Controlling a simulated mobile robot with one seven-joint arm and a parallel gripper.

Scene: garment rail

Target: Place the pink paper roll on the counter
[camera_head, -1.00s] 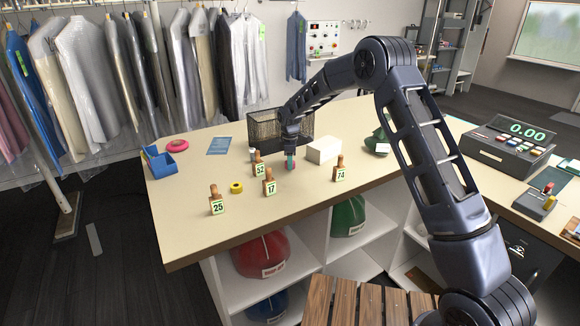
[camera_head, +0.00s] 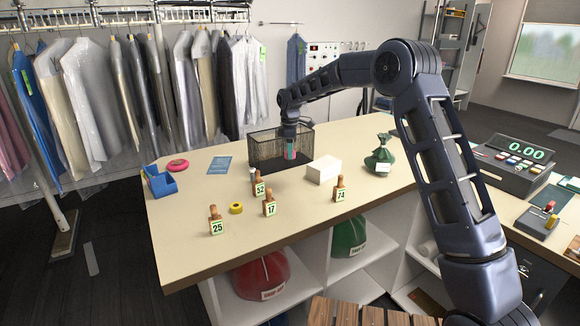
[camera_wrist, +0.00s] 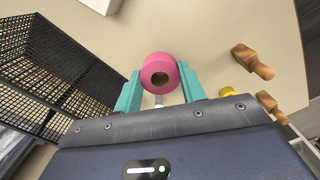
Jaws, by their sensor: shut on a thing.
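The pink paper roll (camera_wrist: 159,73) with a brown core is between the two teal fingers of my gripper (camera_wrist: 160,88) in the wrist view. My gripper is shut on it. In the head view, my gripper (camera_head: 291,148) points down with the pink roll (camera_head: 291,152) between its fingers, overlapping the black mesh basket (camera_head: 262,150) in the picture. The roll appears held above the counter (camera_head: 215,255); the exact gap is hard to tell. In the wrist view the basket (camera_wrist: 45,75) is just left of the gripper.
Numbered wooden stamps (camera_head: 269,205), a yellow tape roll (camera_head: 236,208) and a white box (camera_head: 323,170) stand on the counter. A pink tape ring (camera_head: 177,166) and blue holder (camera_head: 160,182) are at its left. A green bag (camera_head: 380,158) is at right. The front left is clear.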

